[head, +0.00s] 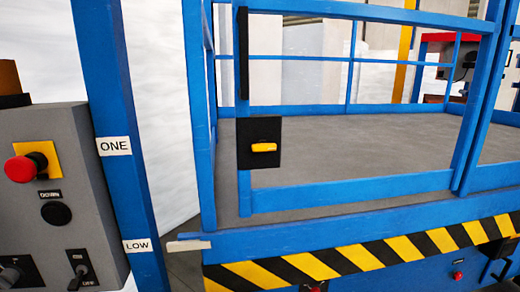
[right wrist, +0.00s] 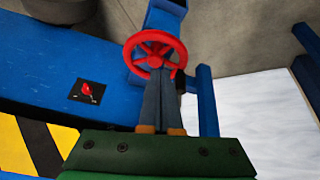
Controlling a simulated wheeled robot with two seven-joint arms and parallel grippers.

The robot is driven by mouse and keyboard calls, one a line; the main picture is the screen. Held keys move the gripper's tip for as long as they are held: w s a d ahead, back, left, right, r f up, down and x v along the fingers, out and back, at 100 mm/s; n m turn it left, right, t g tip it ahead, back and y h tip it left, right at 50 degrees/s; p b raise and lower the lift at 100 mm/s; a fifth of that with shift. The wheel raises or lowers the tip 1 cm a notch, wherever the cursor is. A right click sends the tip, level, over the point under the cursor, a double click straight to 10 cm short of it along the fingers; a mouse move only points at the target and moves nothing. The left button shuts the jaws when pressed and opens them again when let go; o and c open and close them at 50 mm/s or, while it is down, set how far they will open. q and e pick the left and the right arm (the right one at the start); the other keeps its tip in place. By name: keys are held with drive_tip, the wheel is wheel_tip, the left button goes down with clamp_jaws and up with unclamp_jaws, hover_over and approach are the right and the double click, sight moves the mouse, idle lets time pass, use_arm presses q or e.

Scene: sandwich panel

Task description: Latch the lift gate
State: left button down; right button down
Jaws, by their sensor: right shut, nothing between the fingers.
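The lift gate (head: 350,188) is a blue rail frame at the front of the platform in the head view. Its left upright carries a black vertical strip (head: 242,52) and a black latch plate (head: 259,130). A yellow handle (head: 264,147) lies roughly level on the plate. A gap shows between this upright and the blue post (head: 198,110) to its left; I cannot tell if the gate is fully closed. My right gripper (right wrist: 160,78) is shut and empty in the right wrist view, away from the latch. Neither gripper shows in the head view.
A grey control box (head: 60,190) with a red button (head: 20,168) stands at the left, beside a labelled blue post (head: 108,100). A red handwheel (right wrist: 155,50) is beyond my right fingers; contact is unclear. A small red switch (right wrist: 87,89) sits left of it.

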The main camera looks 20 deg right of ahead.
drive_tip(key=w+a+r+m+t, duration=0.1)
drive_tip(key=w+r+t, duration=0.4)
drive_tip(key=w+r, duration=0.6)
drive_tip(key=w+a+r+m+t, duration=0.1)
drive_tip(key=w+r+t, duration=0.5)
drive_tip(key=r, duration=0.9)
wheel_tip(320, 180, up, 22)
drive_tip(key=m+t+h, duration=0.1)
drive_tip(key=t+h, duration=0.1)
drive_tip(key=t, duration=0.3)
drive_tip(key=shift+s+a+t+h, duration=0.3)
drive_tip(key=shift+s+a, duration=0.1)
drive_tip(key=shift+f, duration=0.1)
drive_tip(key=shift+w, duration=0.15)
